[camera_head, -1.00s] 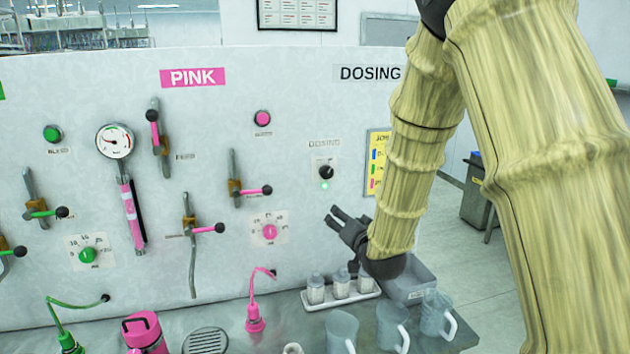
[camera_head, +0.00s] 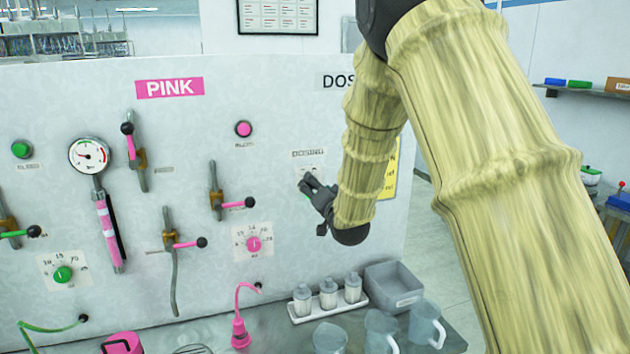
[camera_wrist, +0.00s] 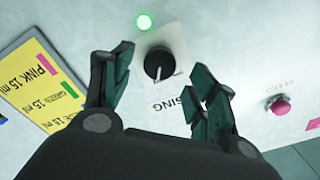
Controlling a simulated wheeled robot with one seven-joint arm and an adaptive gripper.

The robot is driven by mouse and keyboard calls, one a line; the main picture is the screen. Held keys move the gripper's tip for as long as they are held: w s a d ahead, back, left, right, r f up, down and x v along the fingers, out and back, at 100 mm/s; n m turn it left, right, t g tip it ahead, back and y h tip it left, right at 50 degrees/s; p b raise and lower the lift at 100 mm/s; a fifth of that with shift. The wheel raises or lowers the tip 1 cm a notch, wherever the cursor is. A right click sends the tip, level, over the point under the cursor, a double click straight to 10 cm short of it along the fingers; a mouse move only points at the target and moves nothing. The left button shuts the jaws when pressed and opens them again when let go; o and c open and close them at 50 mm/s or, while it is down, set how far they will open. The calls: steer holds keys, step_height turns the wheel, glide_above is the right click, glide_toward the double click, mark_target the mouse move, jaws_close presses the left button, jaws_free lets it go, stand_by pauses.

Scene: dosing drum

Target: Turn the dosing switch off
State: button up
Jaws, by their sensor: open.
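The dosing switch is a black rotary knob (camera_wrist: 158,64) on a pale plate on the wall panel. In the wrist view it sits between and just beyond my open fingers. A green lamp (camera_wrist: 144,21) beside it is lit. In the head view the knob is mostly hidden by my gripper; the dosing label (camera_head: 308,153) shows just above. My gripper (camera_head: 306,187) is open and empty, close in front of the plate. In the wrist view my gripper (camera_wrist: 160,88) has one finger on each side of the knob, with no clear contact visible.
A pink button (camera_wrist: 281,107) and a yellow card (camera_wrist: 42,82) flank the switch in the wrist view. Below stand a tray of small bottles (camera_head: 328,308), a grey bin (camera_head: 395,287) and clear jugs (camera_head: 428,322). A pink dial (camera_head: 253,244) is left of my gripper.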

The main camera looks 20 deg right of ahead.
steer(key=shift+w+p, duration=0.55)
steer(key=shift+w, duration=1.05)
steer(key=c, duration=1)
